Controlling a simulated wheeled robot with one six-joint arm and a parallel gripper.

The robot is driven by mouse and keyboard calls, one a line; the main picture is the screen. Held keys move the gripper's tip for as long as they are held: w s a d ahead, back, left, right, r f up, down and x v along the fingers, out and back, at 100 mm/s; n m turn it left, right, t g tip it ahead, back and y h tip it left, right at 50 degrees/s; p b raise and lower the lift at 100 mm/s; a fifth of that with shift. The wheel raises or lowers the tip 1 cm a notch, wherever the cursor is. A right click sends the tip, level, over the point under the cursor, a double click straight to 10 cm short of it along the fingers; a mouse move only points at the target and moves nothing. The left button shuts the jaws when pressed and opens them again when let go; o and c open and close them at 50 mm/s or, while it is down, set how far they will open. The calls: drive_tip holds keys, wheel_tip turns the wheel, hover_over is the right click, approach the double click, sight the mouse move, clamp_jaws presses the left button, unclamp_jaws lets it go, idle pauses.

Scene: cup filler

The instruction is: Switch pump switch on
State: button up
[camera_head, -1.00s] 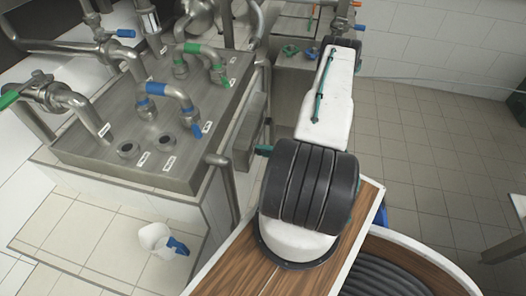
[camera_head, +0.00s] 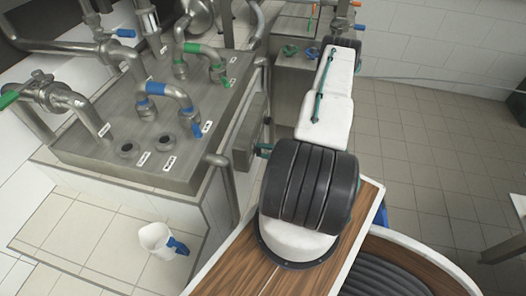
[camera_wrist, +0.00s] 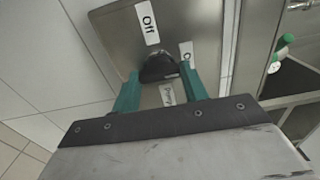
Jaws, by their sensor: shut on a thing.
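The pump switch is a dark rotary knob (camera_wrist: 158,68) on a steel switch box (camera_wrist: 120,30) in the wrist view. A white "Off" label (camera_wrist: 147,22) lies above the knob. A partly covered label starting with "O" (camera_wrist: 186,54) is at its right, and a "Pump" label (camera_wrist: 167,95) is below. My gripper (camera_wrist: 158,78) has its teal fingers on both sides of the knob and is shut on it. In the head view the switch box (camera_head: 246,135) shows edge-on at the steel cabinet's right side; the knob is hidden there.
A steel worktop (camera_head: 110,165) with pipes, valves and two open ports is left of my arm. A white jug with a blue handle (camera_head: 156,239) sits on the tiled ledge below. Tiled floor (camera_head: 420,150) is open to the right of my arm.

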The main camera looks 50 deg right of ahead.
drive_tip(key=o, duration=1)
drive_tip(key=shift+s, duration=0.1)
drive_tip(key=v, duration=0.7)
drive_tip(key=shift+s+d, duration=0.2)
drive_tip(key=shift+s, duration=0.15)
